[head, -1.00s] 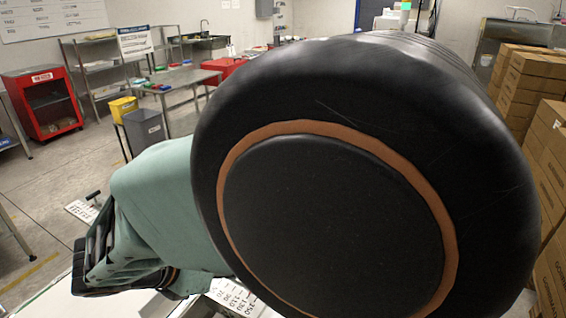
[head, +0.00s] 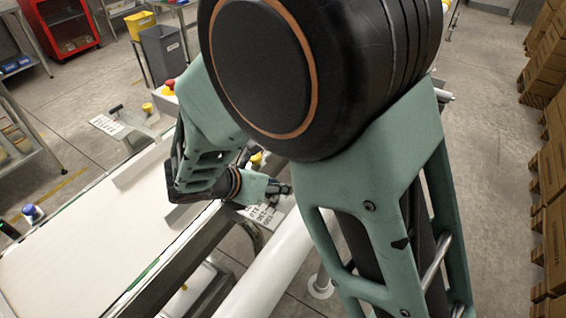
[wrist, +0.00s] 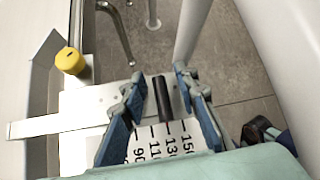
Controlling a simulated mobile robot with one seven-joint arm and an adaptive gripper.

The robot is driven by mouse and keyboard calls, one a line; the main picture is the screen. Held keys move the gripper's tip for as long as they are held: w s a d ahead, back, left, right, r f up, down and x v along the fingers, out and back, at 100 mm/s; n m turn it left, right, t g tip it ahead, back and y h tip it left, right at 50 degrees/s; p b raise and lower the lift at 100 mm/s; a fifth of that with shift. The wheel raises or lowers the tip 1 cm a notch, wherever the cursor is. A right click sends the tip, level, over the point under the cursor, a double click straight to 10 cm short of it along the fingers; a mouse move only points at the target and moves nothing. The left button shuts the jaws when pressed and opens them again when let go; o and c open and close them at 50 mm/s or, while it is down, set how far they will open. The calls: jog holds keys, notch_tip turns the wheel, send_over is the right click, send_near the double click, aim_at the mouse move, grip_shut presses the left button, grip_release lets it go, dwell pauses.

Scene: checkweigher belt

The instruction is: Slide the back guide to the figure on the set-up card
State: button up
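In the wrist view my gripper (wrist: 159,80) is open, its blue fingers on either side of a black handle (wrist: 162,98). A gap shows beside the handle; it looks ungripped. Below it is a white scale plate (wrist: 145,148) with figures from 90 to 150. A white bar (wrist: 40,127) reaches the plate from the left, near a yellow knob (wrist: 70,61). In the head view my gripper (head: 285,189) is beside this plate (head: 262,214); its fingers are too small to judge there. A pale guide rail (head: 145,162) stands along the belt, partly behind my arm. No set-up card is readable.
The white belt (head: 75,250) fills the lower left. Another scale plate (head: 105,124) with a black handle (head: 115,108) lies beyond it. A red button (head: 169,87) is near the far end. A white roller or tube (head: 265,275) runs below my gripper. Stacked cartons (head: 550,160) stand right.

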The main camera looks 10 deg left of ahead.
grip_shut()
jog(key=shift+a, duration=0.1)
dwell(0.3)
jog(key=shift+w+a+p, duration=0.15)
jog(key=shift+w+a, duration=0.1)
jog(key=shift+a, duration=0.35)
jog(key=shift+w+a+p, duration=0.2)
jog(key=shift+w+a, duration=0.1)
jog(key=shift+a, duration=0.3)
jog(key=shift+w+a+p, duration=0.15)
jog(key=shift+w+a, duration=0.1)
jog(key=shift+a, duration=0.35)
grip_release()
